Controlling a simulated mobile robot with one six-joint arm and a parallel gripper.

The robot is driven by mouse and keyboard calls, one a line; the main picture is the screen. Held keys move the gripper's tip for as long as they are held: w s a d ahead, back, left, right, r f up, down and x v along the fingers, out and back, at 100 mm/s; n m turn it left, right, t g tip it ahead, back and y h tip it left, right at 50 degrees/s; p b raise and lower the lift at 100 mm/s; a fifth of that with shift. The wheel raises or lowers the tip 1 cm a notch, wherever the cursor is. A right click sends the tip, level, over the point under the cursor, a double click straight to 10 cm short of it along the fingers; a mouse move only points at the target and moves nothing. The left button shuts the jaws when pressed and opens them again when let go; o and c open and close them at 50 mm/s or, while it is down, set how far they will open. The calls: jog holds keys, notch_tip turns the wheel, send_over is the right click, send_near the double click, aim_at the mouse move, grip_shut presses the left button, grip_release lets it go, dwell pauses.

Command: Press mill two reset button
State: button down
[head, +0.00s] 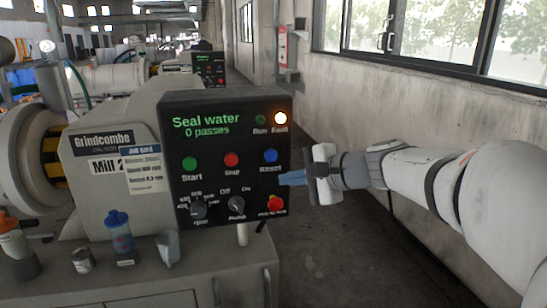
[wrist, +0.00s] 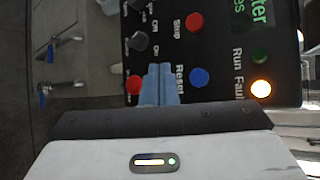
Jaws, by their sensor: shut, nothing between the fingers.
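The mill 2 control panel (head: 226,150) reads "Seal water, 0 passes". Its blue Reset button (head: 270,156) is at the right of the button row, and it also shows in the wrist view (wrist: 199,77). The orange Fault lamp (head: 280,118) is lit; the green Run lamp (head: 260,120) looks dark. My gripper (head: 284,179) is shut and empty, its blue fingertips pointing at the panel's right part, just below the Reset button. In the wrist view the fingertips (wrist: 159,72) lie beside the Reset label, apart in the picture from the button. Contact with the panel cannot be told.
A green Start button (head: 190,163), a red Stop button (head: 231,160), two knobs and a red button (head: 275,203) share the panel. Bottles and a can stand on the bench (head: 190,268) below. A wall with windows runs along the right; the floor between is clear.

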jog(key=shift+w, duration=0.1)
jog(key=p, duration=0.2)
send_near(268, 160)
jog(key=a+f, duration=0.3)
jog(key=a, duration=0.1)
jog(key=shift+w+a+r, duration=0.15)
jog(key=shift+w+a, duration=0.1)
jog(key=shift+w, duration=0.45)
jog(key=shift+w, duration=0.15)
dwell(1.2)
jog(key=shift+w+a, duration=0.1)
jog(key=shift+w, duration=0.2)
jog(key=shift+w+a, duration=0.1)
jog(key=shift+w, duration=0.3)
dwell(0.7)
jog(key=shift+s, duration=0.1)
jog(key=shift+s+b, duration=0.6)
jog(key=shift+s, duration=0.1)
jog(key=shift+s+d, duration=0.15)
jog(key=shift+d, duration=0.1)
